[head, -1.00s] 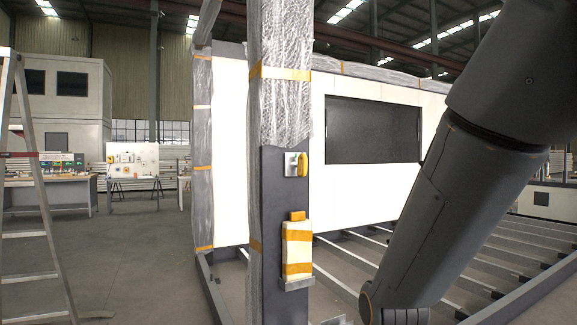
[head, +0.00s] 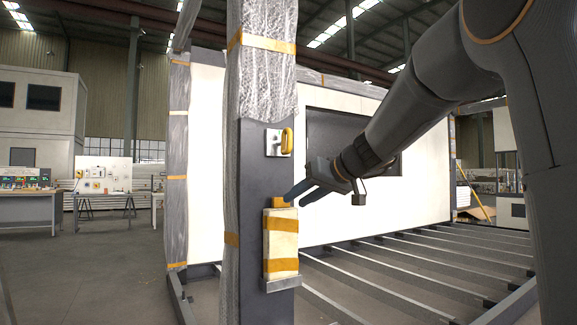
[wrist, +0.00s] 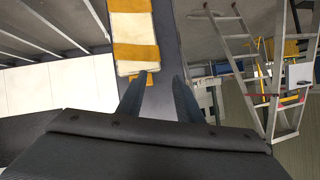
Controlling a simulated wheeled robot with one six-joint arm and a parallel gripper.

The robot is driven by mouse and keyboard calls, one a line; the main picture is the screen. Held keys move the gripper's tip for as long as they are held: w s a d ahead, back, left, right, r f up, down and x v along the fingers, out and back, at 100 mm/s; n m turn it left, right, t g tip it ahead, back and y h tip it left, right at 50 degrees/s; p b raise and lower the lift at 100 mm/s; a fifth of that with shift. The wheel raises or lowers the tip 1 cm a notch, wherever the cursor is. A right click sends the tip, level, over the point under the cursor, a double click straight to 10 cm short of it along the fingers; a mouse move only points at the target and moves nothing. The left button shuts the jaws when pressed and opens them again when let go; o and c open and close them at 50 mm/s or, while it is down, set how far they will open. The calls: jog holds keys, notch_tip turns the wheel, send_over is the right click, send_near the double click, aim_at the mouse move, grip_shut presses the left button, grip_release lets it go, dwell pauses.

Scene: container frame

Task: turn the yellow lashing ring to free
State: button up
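The yellow lashing ring (head: 287,139) sits on a small pale plate (head: 273,143) on the dark post (head: 252,170) in the head view. It looks upright along the plate's right side. The wrist view does not show it. My gripper (head: 296,194) is below and slightly right of the ring, in front of the post. Its two fingers are apart, with no object seen held. In the wrist view my gripper (wrist: 158,85) shows the fingers spread, with an orange block seen between and beyond the tips. I cannot tell whether they touch it.
A cream padded box with orange bands (head: 282,240) hangs on the post below the ring, topped by the orange block (head: 279,202). Floor rails (head: 400,262) and a white panel wall (head: 207,160) lie behind. A ladder (wrist: 285,75) shows in the wrist view.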

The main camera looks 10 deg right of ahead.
aim_at(290, 149)
jog(key=w+d+r+n+t+y+b, duration=0.1)
jog(key=w+d+r+n+t+b, duration=0.1)
jog(key=r, duration=0.7)
jog(key=w+d+r+n+t+y+b, duration=0.1)
jog(key=w+r+t+y+b, duration=0.15)
jog(key=r, duration=0.55)
jog(key=shift+h, duration=0.45)
jog(key=x, duration=0.2)
jog(key=p+x, duration=0.1)
jog(key=x, duration=0.1)
jog(key=p+x, duration=0.1)
jog(key=x, duration=0.1)
jog(key=shift+w+a+r, duration=0.2)
jog(key=shift+a+r, duration=0.1)
jog(key=shift+r, duration=0.1)
jog(key=shift+d, duration=0.1)
jog(key=c, duration=0.7)
grip_shut()
